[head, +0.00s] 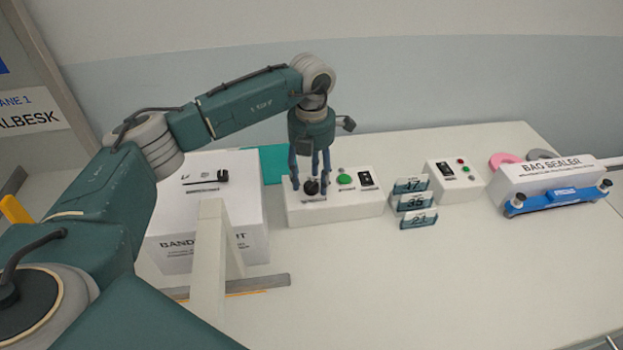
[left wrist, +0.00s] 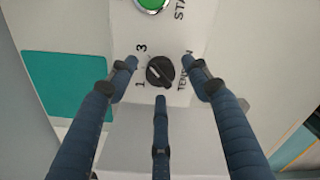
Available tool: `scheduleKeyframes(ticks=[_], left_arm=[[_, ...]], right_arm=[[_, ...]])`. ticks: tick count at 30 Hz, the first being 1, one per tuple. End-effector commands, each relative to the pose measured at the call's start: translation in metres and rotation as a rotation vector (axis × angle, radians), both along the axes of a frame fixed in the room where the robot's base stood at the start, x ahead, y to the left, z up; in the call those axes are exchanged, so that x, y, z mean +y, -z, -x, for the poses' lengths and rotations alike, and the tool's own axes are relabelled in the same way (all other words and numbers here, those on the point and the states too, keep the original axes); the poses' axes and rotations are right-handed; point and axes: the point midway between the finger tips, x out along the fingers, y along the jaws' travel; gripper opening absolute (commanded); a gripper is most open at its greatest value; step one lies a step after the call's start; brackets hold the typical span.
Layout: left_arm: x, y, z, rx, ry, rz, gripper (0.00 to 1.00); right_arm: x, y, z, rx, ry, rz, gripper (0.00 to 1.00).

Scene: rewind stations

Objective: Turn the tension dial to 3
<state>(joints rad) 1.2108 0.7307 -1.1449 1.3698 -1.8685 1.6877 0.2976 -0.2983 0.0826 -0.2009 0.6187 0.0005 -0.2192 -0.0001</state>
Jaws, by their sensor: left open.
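The black tension dial (head: 311,187) sits on top of a white control box (head: 345,208). In the left wrist view the dial (left wrist: 160,72) has a pale mark on its left part; its exact setting is hard to tell. The printed 1 and 3 show left of it, and a finger covers the space between them. My left gripper (head: 310,176) points down over the dial. Its three blue fingers are open and stand around the dial, with gaps visible in the left wrist view (left wrist: 160,76). My right gripper is out of view.
Number cards (head: 415,203), a second control box (head: 455,183) and a bag sealer (head: 550,182) stand further right. A white band cart box (head: 207,225) is left.

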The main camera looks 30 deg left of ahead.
Motion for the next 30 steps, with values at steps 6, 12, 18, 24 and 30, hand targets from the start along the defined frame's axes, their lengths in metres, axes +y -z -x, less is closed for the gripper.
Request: scheduleKeyframes(ticks=[6, 12, 18, 24, 30], left_arm=[[0.000, -0.045, -0.002, -0.008, 0.001, 0.001, 0.49], [0.000, -0.085, -0.001, -0.006, 0.000, 0.001, 0.49], [0.000, -0.108, -0.001, -0.005, -0.001, 0.000, 0.49], [0.000, -0.112, 0.000, -0.003, 0.000, 0.000, 0.49], [0.000, -0.112, 0.000, -0.003, 0.000, 0.000, 0.49]], right_arm=[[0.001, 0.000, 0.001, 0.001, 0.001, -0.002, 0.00], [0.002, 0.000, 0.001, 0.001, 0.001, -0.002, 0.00], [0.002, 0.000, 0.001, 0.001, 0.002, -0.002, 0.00], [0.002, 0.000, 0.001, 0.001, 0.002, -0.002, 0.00], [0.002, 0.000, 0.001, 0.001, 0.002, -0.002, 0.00]])
